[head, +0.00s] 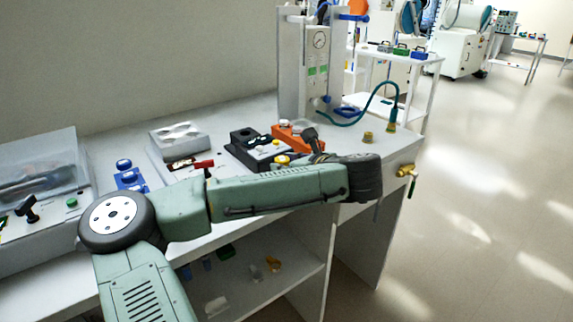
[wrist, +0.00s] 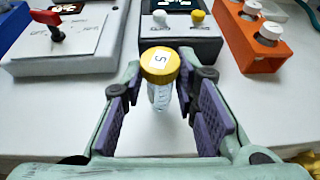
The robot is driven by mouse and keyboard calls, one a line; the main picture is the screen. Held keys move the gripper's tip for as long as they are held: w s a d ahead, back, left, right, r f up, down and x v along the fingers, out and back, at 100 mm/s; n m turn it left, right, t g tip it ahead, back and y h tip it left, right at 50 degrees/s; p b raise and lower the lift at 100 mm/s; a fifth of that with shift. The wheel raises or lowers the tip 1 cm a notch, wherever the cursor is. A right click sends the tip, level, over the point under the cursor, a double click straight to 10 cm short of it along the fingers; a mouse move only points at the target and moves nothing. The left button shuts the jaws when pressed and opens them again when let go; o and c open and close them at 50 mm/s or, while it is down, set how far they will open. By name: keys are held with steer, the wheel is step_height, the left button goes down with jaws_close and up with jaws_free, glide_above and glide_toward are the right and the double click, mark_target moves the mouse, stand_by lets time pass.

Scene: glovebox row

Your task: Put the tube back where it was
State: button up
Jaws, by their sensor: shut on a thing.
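A clear tube (wrist: 159,96) with a yellow cap (wrist: 160,62) stands between the purple-padded fingers of my gripper (wrist: 162,98) in the wrist view. The cap has a white label with a dark mark. My gripper is shut on the tube, above the white bench top. An orange rack (wrist: 254,45) at the upper right of the wrist view holds several white-capped vials; part of it is cut off by the frame. The orange rack (head: 297,136) also shows in the head view, beyond my arm, which hides most of my gripper.
A black box with a white and a yellow knob (wrist: 180,38) stands straight ahead. A panel with a red lever (wrist: 62,40) is at the left. On the bench (head: 240,108), a gauge stand (head: 317,75) with a green hose is behind.

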steer(key=o, duration=1.1)
steer(key=shift+f, duration=0.1)
steer(key=shift+d+r, duration=0.1)
steer(key=shift+r, duration=0.1)
steer(key=b+v, duration=0.2)
steer(key=v, duration=1)
steer(key=shift+f, duration=0.1)
